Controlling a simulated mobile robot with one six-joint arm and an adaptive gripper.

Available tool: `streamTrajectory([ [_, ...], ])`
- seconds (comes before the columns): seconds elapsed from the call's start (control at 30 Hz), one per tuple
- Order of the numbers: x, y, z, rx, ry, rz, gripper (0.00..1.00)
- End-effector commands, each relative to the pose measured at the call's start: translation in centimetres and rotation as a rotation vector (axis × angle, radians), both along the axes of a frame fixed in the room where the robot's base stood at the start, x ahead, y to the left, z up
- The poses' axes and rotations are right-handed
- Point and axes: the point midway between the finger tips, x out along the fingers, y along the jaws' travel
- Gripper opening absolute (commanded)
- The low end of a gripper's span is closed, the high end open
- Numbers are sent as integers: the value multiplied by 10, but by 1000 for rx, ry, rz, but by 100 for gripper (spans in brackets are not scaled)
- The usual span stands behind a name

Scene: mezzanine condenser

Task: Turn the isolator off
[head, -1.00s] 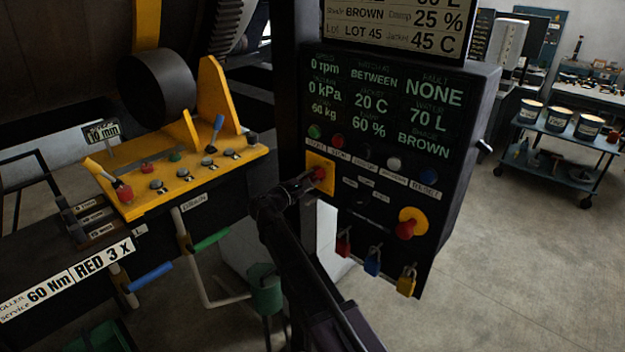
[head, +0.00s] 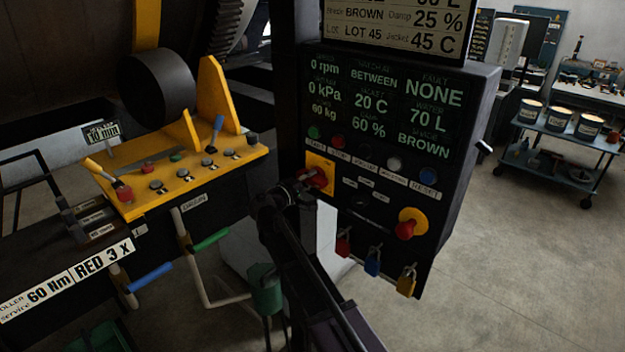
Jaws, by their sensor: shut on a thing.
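The isolator is a red rotary handle (head: 318,177) on a square yellow plate (head: 321,162), on the left side of the black control panel (head: 465,130). My gripper (head: 311,184) reaches up from below and left and is shut on the red handle. The fingers and wrist hide part of the handle and the lower left of the plate. The handle's exact angle is hard to read. The panel display (head: 372,100) is lit and reads 0 rpm, BETWEEN and fault NONE.
A red mushroom button on a yellow disc (head: 411,222) sits lower right on the panel. Red, blue (head: 373,262) and yellow (head: 406,281) padlocks hang below. A yellow lever console (head: 190,172) stands left. A blue cart with tins (head: 565,150) is back right, with clear floor before it.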

Motion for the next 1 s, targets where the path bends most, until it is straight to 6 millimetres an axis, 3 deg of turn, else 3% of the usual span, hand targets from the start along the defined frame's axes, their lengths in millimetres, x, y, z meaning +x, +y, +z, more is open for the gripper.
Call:
streamTrajectory([
  [0.6,-1,-1,0,455,-351,-2,0],
  [1.0,-1,-1,0,621,-481,-2,0],
])
